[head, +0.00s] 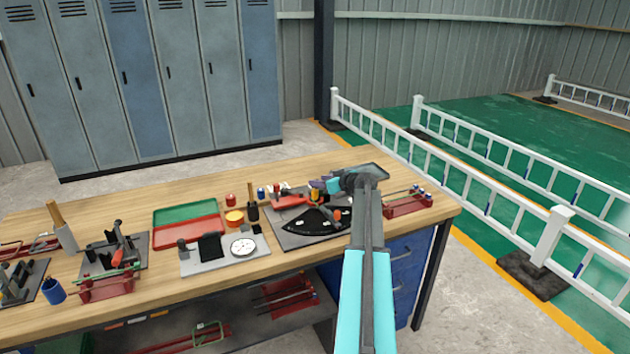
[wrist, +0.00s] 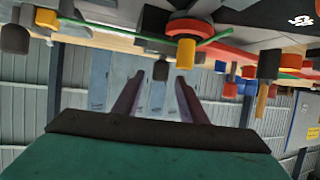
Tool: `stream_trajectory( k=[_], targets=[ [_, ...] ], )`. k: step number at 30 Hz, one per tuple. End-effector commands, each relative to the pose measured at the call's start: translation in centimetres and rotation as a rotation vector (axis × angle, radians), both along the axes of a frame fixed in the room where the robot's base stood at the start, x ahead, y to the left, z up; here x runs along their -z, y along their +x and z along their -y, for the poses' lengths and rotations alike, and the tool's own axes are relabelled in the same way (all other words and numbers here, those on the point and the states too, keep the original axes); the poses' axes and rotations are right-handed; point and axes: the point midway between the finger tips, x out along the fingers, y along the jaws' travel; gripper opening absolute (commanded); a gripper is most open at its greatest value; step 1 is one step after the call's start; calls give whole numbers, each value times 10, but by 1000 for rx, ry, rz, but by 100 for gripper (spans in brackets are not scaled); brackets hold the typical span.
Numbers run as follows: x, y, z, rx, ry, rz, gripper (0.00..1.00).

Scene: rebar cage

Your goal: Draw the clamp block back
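The bending fixture stands on a grey plate (head: 283,236) at the right part of the bench, with a black fan-shaped scale (head: 305,226) and a red arm (head: 290,202). My gripper (head: 322,184) is over the back of this fixture; its purple fingers are small here. In the wrist view, which looks upside down, my gripper (wrist: 159,78) has its two fingers apart, with no object clearly held. A red round part with a yellow pin (wrist: 187,52) and a green rod (wrist: 215,39) are close beyond the fingers. I cannot tell which part is the clamp block.
A red rack (head: 408,206) stands right of the fixture. A grey plate with a white dial (head: 243,246) and red and green trays (head: 187,232) are to the left. Small cups and a black-based tool (head: 252,209) stand between. White railings (head: 470,192) run beyond the bench.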

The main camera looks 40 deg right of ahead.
Motion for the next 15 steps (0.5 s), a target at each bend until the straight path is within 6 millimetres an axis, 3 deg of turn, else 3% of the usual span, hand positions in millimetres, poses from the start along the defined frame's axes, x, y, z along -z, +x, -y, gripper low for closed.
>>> stream_trajectory(
  k=[6, 15],
  targets=[
    [8, 21, 3, -1, 1, -1, 38],
    [12, 27, 4, 1, 1, -1, 38]
  ],
)
